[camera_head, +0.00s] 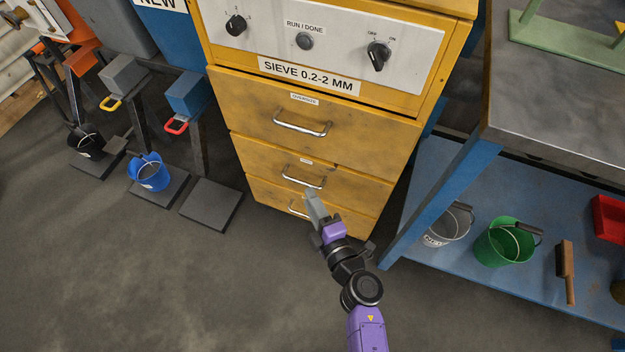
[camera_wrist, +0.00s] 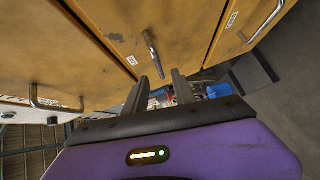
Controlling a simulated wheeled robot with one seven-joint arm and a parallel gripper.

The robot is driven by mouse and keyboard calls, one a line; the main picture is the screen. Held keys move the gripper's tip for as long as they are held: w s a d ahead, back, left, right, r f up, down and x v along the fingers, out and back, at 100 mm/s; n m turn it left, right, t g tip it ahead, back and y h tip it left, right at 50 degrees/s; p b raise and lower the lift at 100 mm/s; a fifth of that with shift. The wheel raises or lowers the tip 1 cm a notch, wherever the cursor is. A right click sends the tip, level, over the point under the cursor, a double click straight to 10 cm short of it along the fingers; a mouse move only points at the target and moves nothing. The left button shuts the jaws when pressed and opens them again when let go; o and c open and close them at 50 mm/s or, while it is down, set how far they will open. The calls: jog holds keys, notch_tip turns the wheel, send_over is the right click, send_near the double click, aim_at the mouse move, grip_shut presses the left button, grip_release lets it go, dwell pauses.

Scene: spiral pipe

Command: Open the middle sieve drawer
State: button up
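The yellow sieve cabinet has three stacked drawers, all shut. The middle drawer (camera_head: 260,160) has a silver bar handle (camera_head: 303,179), which also shows in the wrist view (camera_wrist: 152,50). My gripper (camera_head: 313,203) is just below and in front of that handle in the head view. In the wrist view my gripper (camera_wrist: 160,80) has its two grey fingers apart with nothing held. The near end of the middle handle lines up with the gap between the fingertips. Whether they touch it I cannot tell.
The top drawer handle (camera_head: 302,128) and the bottom drawer handle (camera_head: 297,210) stick out above and below; the bottom one is partly hidden by my gripper. A blue workbench (camera_head: 440,195) with buckets stands close on the right. Open floor (camera_head: 200,280) lies to the left.

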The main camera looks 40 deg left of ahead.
aim_at(301, 181)
jog(key=shift+b+x, duration=1.95)
jog(key=shift+x, duration=1.7)
grip_shut()
